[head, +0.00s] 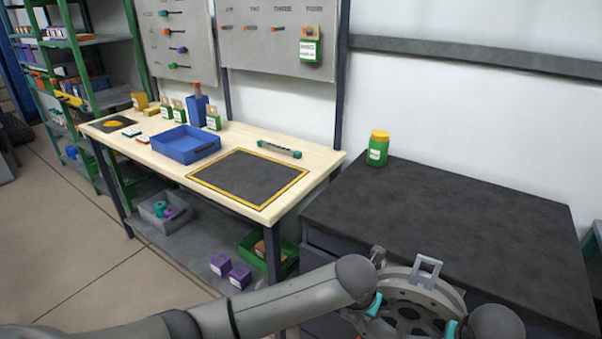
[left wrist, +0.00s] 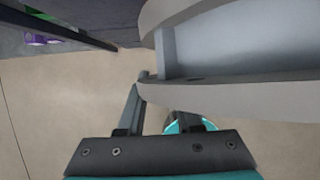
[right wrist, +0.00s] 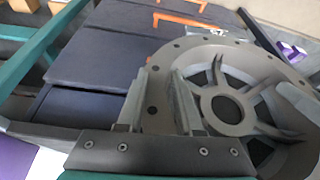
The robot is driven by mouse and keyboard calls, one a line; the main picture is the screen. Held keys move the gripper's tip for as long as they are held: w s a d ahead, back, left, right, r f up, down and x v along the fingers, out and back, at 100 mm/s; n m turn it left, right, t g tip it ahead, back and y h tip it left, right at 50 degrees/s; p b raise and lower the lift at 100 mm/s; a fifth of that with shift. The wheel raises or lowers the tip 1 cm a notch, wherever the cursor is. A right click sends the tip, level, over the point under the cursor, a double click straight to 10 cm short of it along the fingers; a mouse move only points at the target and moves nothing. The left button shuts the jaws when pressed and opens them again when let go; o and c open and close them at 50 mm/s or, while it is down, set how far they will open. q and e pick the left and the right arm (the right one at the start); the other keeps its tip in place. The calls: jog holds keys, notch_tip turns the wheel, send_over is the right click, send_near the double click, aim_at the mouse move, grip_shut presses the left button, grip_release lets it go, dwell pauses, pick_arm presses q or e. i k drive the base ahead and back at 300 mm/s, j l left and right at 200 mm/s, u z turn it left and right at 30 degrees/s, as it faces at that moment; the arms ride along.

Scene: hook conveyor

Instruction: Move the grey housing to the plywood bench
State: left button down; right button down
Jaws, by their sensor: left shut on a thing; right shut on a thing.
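The grey housing (head: 400,299) is a round, flanged part with spokes inside and a bracket on its rim, at the bottom right of the head view. My left gripper (head: 372,304) is shut on its left side, and my right gripper (head: 452,328) on its right side. The housing also shows close up in the left wrist view (left wrist: 240,97) and the right wrist view (right wrist: 262,66). In the head view its lower part is cut off by the frame. The plywood bench (head: 322,160) stands to the left, with a yellow-bordered dark mat (head: 247,177) at its near right end.
A blue tray (head: 184,147), small boxes and a teal-ended tool (head: 279,149) are on the bench. A dark-topped cabinet (head: 450,215) with a yellow-lidded green jar (head: 378,150) stands beyond the housing. The mat is bare. Open floor (head: 50,230) lies left of the bench.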

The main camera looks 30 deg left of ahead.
aim_at(247, 172)
jog(key=u, duration=0.4)
jog(key=i+j+u, duration=0.1)
jog(key=u, duration=0.35)
jog(key=i+u, duration=0.15)
jog(key=u, duration=0.25)
